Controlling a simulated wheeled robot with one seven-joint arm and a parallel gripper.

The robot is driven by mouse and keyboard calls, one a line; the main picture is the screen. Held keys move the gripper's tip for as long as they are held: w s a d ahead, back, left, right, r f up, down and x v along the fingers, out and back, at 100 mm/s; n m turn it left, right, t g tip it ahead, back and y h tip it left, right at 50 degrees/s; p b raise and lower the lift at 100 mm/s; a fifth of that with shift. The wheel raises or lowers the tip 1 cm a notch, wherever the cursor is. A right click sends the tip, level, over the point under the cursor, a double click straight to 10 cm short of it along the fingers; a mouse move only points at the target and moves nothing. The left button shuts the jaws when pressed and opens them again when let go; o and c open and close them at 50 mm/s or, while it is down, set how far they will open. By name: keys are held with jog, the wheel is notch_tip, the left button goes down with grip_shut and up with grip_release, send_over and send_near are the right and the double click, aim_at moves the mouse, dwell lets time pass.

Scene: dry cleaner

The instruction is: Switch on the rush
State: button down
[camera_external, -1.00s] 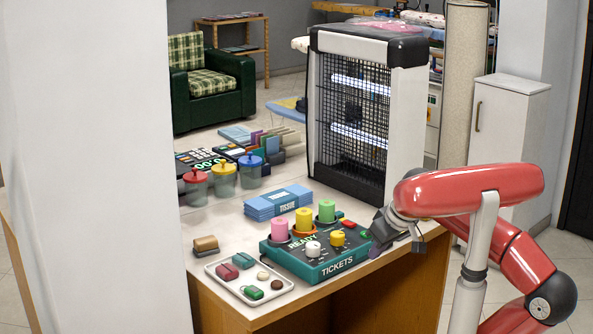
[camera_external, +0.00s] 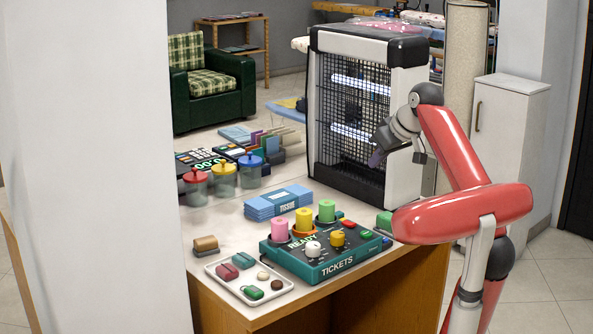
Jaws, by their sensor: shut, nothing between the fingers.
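A teal and black control box (camera_external: 322,268) marked READY and TICKETS stands at the counter's front. It bears pink (camera_external: 279,229), yellow (camera_external: 304,219) and green (camera_external: 327,211) cylinders, a white knob (camera_external: 313,249) and a yellow knob (camera_external: 337,238). At its right end are a red piece (camera_external: 348,223) and a small green piece (camera_external: 365,234). I can read no rush label, and cannot tell any switch's setting. My gripper (camera_external: 375,159) is shut and empty, raised above the box's right end in front of the caged lamp, touching nothing I can see.
The tall caged lamp unit (camera_external: 400,130) stands behind the box. A blue tissue pack (camera_external: 278,202), lidded jars (camera_external: 224,178) and a white tray (camera_external: 222,275) of small items are left. A green block (camera_external: 384,221) sits at the right end.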

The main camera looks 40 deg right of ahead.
jog(key=shift+w+d+f, duration=0.1)
jog(key=shift+d+f, duration=0.05)
jog(key=shift+f, duration=1.1)
jog(key=shift+w+d+f, duration=0.1)
jog(key=shift+f, duration=1.15)
jog(key=b, duration=0.1)
send_over(350, 222)
jog(key=s, duration=0.2)
notch_tip(350, 222, down, 8)
jog(key=shift+s+a+r, duration=0.1)
jog(key=shift+s, duration=0.05)
notch_tip(350, 222, down, 3)
jog(key=shift+s+f+b, duration=0.15)
jog(key=shift+f+b, duration=0.05)
jog(key=shift+b, duration=0.25)
jog(key=shift+f, duration=0.35)
